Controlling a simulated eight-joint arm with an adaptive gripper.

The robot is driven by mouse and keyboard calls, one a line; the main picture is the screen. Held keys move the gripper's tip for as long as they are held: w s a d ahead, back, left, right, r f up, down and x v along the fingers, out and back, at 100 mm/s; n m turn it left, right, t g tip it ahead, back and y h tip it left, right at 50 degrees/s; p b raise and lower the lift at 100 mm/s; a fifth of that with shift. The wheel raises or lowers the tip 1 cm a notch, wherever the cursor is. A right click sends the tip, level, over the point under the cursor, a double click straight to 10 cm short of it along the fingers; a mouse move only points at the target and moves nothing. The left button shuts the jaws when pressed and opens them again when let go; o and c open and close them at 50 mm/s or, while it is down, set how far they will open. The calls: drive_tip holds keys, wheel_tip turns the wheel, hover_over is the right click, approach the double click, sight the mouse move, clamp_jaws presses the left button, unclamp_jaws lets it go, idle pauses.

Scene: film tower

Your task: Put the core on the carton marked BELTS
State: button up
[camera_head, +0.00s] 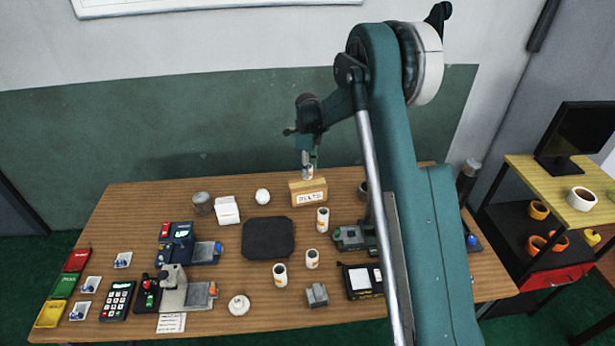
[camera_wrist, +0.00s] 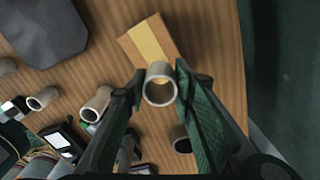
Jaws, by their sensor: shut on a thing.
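My gripper (camera_head: 309,166) is at the back middle of the table, over the carton marked BELTS (camera_head: 308,198). In the wrist view its two fingers (camera_wrist: 159,82) are closed on the sides of a pale hollow core (camera_wrist: 160,70), with its open end facing the camera. The tan carton, with a lighter yellow band, shows just beyond the core in the wrist view (camera_wrist: 136,47). In the head view the held core (camera_head: 310,173) is small and partly hidden by the fingers. I cannot tell whether it touches the carton's top.
Other cores stand in front of the carton, one close by (camera_head: 322,220), others nearer (camera_head: 312,259) (camera_head: 280,275). My arm covers part of the table's right side.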

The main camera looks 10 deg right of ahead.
drive_tip(key=shift+f, duration=1.85)
drive_tip(key=shift+f, duration=0.1)
drive_tip(key=o, duration=0.8)
wheel_tip(320, 180, up, 12)
drive_tip(key=shift+r, duration=0.15)
drive_tip(key=shift+r, duration=0.1)
